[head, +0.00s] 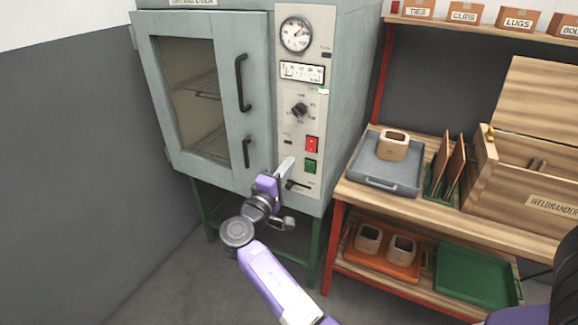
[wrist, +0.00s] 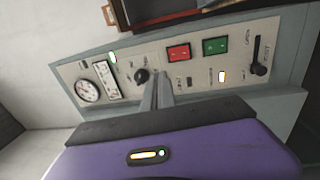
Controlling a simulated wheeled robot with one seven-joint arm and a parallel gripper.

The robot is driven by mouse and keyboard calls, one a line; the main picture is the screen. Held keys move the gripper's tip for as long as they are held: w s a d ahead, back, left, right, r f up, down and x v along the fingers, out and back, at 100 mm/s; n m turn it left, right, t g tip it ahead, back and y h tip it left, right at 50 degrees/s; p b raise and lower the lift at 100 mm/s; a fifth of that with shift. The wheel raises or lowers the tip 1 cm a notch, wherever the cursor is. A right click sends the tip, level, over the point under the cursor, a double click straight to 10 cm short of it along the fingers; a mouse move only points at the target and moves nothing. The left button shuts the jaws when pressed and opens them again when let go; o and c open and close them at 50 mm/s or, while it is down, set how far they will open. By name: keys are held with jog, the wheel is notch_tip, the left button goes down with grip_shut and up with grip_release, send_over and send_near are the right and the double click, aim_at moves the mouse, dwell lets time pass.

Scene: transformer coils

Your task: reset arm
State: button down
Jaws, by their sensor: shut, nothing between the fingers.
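My arm reaches up from the bottom of the head view, with my gripper (head: 287,165) in front of the lower part of the oven's control panel. In the wrist view my gripper (wrist: 157,92) shows its fingers together, with nothing between them, pointing at the panel. The grey drying oven (head: 345,90) has its windowed door (head: 200,95) closed or nearly so. Its control panel (wrist: 190,70) carries a gauge, a black knob, a red button (wrist: 178,53), a green button (wrist: 215,46) and a black lever (wrist: 259,60). A small light beside the lever glows.
A wooden workbench (head: 395,200) stands right of the oven. It holds a grey tray (head: 375,180) with a coil former (head: 393,145), upright boards and a wooden crate (head: 545,200). An orange tray (head: 385,263) and a green tray (head: 475,277) are on the lower shelf. Open floor lies left.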

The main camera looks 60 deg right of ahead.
dwell(0.3)
jog(key=w+a+f+n+t+y, duration=0.25)
jog(key=w+a+t+y, duration=0.2)
jog(key=w+t, duration=0.3)
jog(key=s+a+f+t+y, duration=0.3)
jog(key=s+a+y, duration=0.1)
jog(key=a, duration=0.5)
jog(key=s+a+f+t+y, duration=0.3)
jog(key=a+f+t+y, duration=0.1)
jog(key=a, duration=0.4)
jog(key=s+a+r+m+y, duration=0.1)
jog(key=s+a, duration=0.4)
jog(key=s, duration=0.5)
jog(key=s+a+r+m+y, duration=0.1)
jog(key=s+a, duration=0.4)
jog(key=s, duration=0.5)
jog(key=s+a+r+m+g+y, duration=0.1)
jog(key=s+a+r+y, duration=0.2)
jog(key=s, duration=0.7)
jog(key=shift+s+a+y, duration=0.2)
jog(key=shift+a+y, duration=0.75)
jog(key=shift+a, duration=0.15)
